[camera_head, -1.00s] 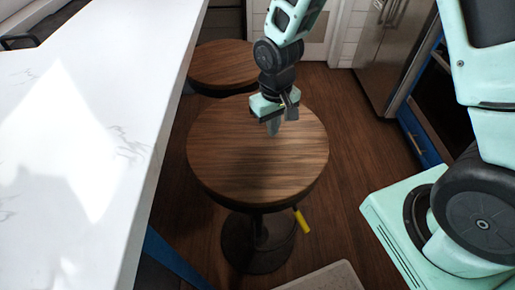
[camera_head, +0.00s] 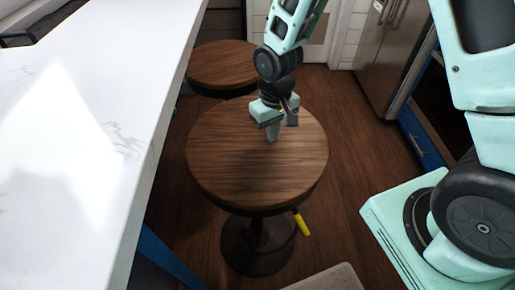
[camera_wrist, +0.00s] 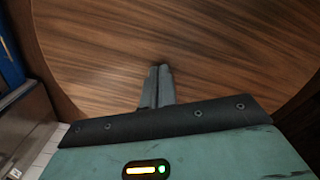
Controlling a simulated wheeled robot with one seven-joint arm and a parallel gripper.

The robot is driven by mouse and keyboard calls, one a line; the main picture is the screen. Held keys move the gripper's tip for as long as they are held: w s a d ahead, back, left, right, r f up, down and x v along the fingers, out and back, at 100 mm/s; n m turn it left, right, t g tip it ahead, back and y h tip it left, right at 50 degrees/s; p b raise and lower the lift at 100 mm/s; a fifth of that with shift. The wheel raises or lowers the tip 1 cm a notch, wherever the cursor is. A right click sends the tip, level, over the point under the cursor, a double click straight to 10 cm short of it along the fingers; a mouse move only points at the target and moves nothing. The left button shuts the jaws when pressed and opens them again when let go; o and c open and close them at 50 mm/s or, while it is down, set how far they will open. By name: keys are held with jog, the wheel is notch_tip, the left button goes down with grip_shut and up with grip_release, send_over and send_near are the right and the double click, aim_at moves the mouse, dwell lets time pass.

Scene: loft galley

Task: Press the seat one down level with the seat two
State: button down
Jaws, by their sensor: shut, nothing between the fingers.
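The near stool has a round brown wooden seat (camera_head: 245,175) on a dark pedestal, with a yellow-tipped lever (camera_head: 302,223) under its right edge. This looks like seat one. A second round wooden seat (camera_head: 222,65), likely seat two, is behind it and partly hidden by the near seat and the counter. My gripper (camera_head: 272,138) is shut and empty, pointing down over the far-right part of the near seat. In the wrist view the closed fingertips (camera_wrist: 158,72) are over the seat's wood surface (camera_wrist: 215,50). I cannot tell whether they touch it.
A white counter (camera_head: 70,150) runs along the left, close to both stools. A steel fridge (camera_head: 383,60) and blue cabinets (camera_head: 420,140) stand at the right rear. The wood floor (camera_head: 345,150) right of the near stool is clear. A pale mat (camera_head: 328,280) lies in front.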

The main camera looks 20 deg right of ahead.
jog(key=shift+f+b, duration=2.1)
jog(key=shift+f, duration=1.15)
jog(key=shift+r, duration=0.1)
notch_tip(320, 180, up, 7)
jog(key=p, duration=0.6)
